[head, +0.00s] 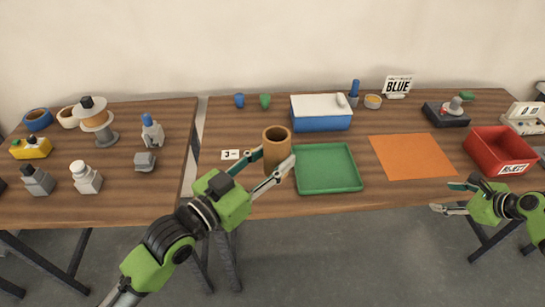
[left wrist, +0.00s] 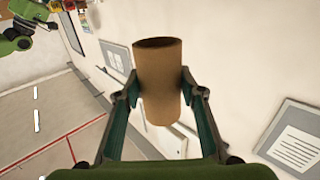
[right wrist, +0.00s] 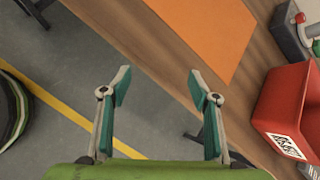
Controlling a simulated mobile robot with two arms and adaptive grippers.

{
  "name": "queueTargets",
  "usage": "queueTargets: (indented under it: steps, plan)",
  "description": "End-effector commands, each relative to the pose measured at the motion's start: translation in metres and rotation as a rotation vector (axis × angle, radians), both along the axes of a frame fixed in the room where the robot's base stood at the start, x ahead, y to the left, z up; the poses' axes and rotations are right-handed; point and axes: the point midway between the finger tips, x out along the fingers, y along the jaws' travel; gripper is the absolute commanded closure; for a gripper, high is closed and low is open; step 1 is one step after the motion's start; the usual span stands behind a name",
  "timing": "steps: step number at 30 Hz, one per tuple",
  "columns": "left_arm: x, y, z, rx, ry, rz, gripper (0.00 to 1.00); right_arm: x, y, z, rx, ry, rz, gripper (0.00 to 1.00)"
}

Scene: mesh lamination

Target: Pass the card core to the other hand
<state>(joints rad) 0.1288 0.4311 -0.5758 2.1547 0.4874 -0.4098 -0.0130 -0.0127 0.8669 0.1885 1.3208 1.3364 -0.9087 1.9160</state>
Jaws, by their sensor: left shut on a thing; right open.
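The card core (head: 277,148) is a brown, hollow cardboard tube. My left gripper (head: 276,166) is shut on it and holds it roughly upright, in front of the table's middle in the head view. In the left wrist view the core (left wrist: 158,75) stands between the two fingers with its open end up. My right gripper (head: 452,197) is open and empty at the front edge on the right, well apart from the core. In the right wrist view its fingers (right wrist: 160,88) are spread with nothing between them.
A green tray (head: 328,189) lies just right of the core. An orange sheet (head: 412,155), a red bin (head: 500,150) and a blue box with a white top (head: 321,122) are on the right table. The left table (head: 110,205) holds spools and bottles.

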Motion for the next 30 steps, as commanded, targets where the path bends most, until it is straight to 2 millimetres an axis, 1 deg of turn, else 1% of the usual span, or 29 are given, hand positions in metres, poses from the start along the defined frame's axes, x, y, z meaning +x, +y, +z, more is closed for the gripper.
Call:
queueTargets:
  steps: [1, 2, 3, 4, 5, 6, 8, 9, 11, 12, 14, 15, 17, 18, 20, 21, 23, 24, 26, 27, 29, 30]
  plan:
    - [0.000, 0.000, 0.000, -0.001, -0.001, 0.000, 0.85, -0.010, -0.026, -0.008, -0.051, 0.023, -0.030, 0.44]
    - [0.000, 0.000, 0.000, -0.001, -0.001, 0.000, 0.85, -0.016, -0.041, -0.012, -0.083, 0.037, -0.047, 0.44]
    - [0.000, 0.000, 0.000, -0.001, -0.001, 0.000, 0.85, -0.024, -0.061, -0.017, -0.125, 0.055, -0.069, 0.44]
    - [0.000, 0.000, 0.000, -0.001, -0.001, 0.000, 0.85, -0.031, -0.074, -0.022, -0.157, 0.069, -0.081, 0.44]
    - [0.000, 0.000, 0.000, -0.001, -0.001, 0.000, 0.85, -0.038, -0.064, -0.047, -0.180, 0.089, -0.044, 0.44]
    - [0.000, 0.000, 0.000, -0.001, -0.001, 0.000, 0.85, -0.047, -0.061, -0.068, -0.226, 0.107, -0.007, 0.44]
    - [0.000, 0.000, 0.000, -0.001, -0.001, 0.000, 0.85, -0.061, -0.059, -0.097, -0.294, 0.138, 0.050, 0.44]
    - [0.000, 0.000, 0.000, -0.001, -0.001, 0.000, 0.85, -0.071, -0.056, -0.116, -0.339, 0.158, 0.092, 0.44]
    - [0.000, 0.000, 0.000, -0.001, -0.001, 0.000, 0.85, -0.086, -0.051, -0.144, -0.404, 0.190, 0.159, 0.44]
    - [0.000, 0.000, 0.000, -0.001, -0.001, 0.000, 0.85, -0.098, -0.047, -0.163, -0.447, 0.213, 0.208, 0.44]
    - [0.000, 0.000, 0.000, -0.001, -0.001, 0.000, 0.85, -0.116, -0.039, -0.190, -0.506, 0.246, 0.286, 0.44]
    - [0.000, 0.000, 0.000, -0.001, -0.001, 0.000, 0.85, -0.128, -0.033, -0.207, -0.547, 0.265, 0.342, 0.44]
    - [0.000, 0.000, 0.000, -0.001, -0.001, 0.000, 0.85, -0.146, -0.023, -0.233, -0.603, 0.294, 0.430, 0.44]
    - [0.000, 0.000, 0.000, -0.001, -0.001, 0.000, 0.85, -0.159, -0.015, -0.249, -0.639, 0.314, 0.493, 0.44]
    - [0.000, 0.000, 0.000, -0.001, -0.001, 0.000, 0.85, -0.179, -0.002, -0.272, -0.692, 0.340, 0.594, 0.44]
    - [0.000, 0.000, 0.000, -0.001, -0.001, 0.000, 0.85, -0.192, 0.007, -0.287, -0.725, 0.354, 0.663, 0.44]
    - [0.000, 0.000, 0.000, -0.001, -0.001, 0.000, 0.85, -0.212, 0.022, -0.309, -0.773, 0.374, 0.772, 0.44]
    - [0.000, 0.000, 0.000, -0.001, -0.001, 0.000, 0.85, -0.226, 0.033, -0.322, -0.801, 0.384, 0.849, 0.44]
    - [0.000, 0.000, 0.000, -0.001, -0.001, 0.000, 0.85, -0.247, 0.051, -0.341, -0.844, 0.396, 0.968, 0.44]
    - [0.000, 0.000, 0.000, -0.001, -0.001, 0.000, 0.85, -0.260, 0.063, -0.354, -0.870, 0.399, 1.048, 0.44]
    - [0.000, 0.000, 0.000, -0.001, -0.001, 0.000, 0.85, -0.281, 0.083, -0.370, -0.907, 0.400, 1.174, 0.44]
    - [0.000, 0.000, 0.000, -0.001, -0.001, 0.000, 0.85, -0.295, 0.096, -0.381, -0.929, 0.397, 1.261, 0.44]
